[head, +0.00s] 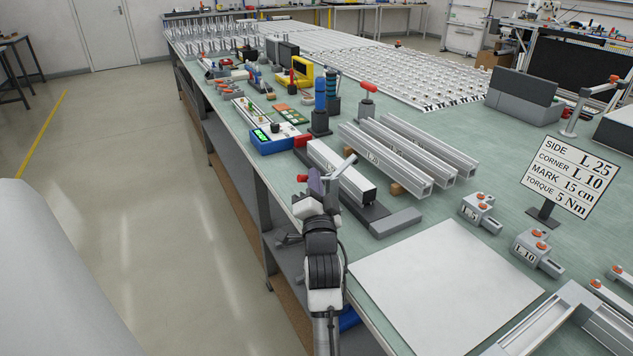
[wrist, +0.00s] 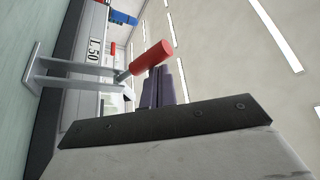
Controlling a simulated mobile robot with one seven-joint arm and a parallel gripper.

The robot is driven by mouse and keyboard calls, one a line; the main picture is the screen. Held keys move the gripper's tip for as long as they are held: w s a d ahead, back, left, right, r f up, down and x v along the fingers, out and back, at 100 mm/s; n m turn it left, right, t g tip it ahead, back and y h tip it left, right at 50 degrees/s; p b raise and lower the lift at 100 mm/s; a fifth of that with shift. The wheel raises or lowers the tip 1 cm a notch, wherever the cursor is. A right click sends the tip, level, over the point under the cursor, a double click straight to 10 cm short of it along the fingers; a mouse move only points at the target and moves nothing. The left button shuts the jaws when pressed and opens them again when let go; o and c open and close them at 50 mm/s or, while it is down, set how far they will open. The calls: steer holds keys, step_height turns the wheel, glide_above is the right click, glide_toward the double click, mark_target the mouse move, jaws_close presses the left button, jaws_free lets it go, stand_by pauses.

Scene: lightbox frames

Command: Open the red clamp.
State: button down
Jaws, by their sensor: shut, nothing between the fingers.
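The clamp's red handle (wrist: 152,60) shows large in the wrist view, on the end of a grey metal lever (wrist: 75,67). My gripper (head: 317,184) is shut and empty at the table's near edge. Its purple fingers (wrist: 160,87) are beside the red handle in the wrist view. I cannot tell whether they touch it. The clamp's base is mostly hidden in the head view.
A white bar with a black end (head: 344,175) lies just beyond my gripper. Aluminium profiles (head: 395,150) lie further right. A pale sheet (head: 440,280), a sign (head: 569,175) and grey blocks (head: 480,212) are to the right.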

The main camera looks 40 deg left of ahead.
steer(key=shift+s+a+f+b, duration=0.1)
steer(key=shift+s+f+b, duration=0.05)
steer(key=shift+f+b, duration=0.4)
steer(key=shift+s+f+b, duration=0.1)
steer(key=shift+f+b, duration=0.4)
steer(key=shift+f, duration=0.15)
steer(key=shift+s+f+b, duration=0.2)
steer(key=shift+b, duration=0.15)
steer(key=s+d+b, duration=0.2)
steer(key=s+d, duration=0.7)
steer(key=shift+b, duration=0.4)
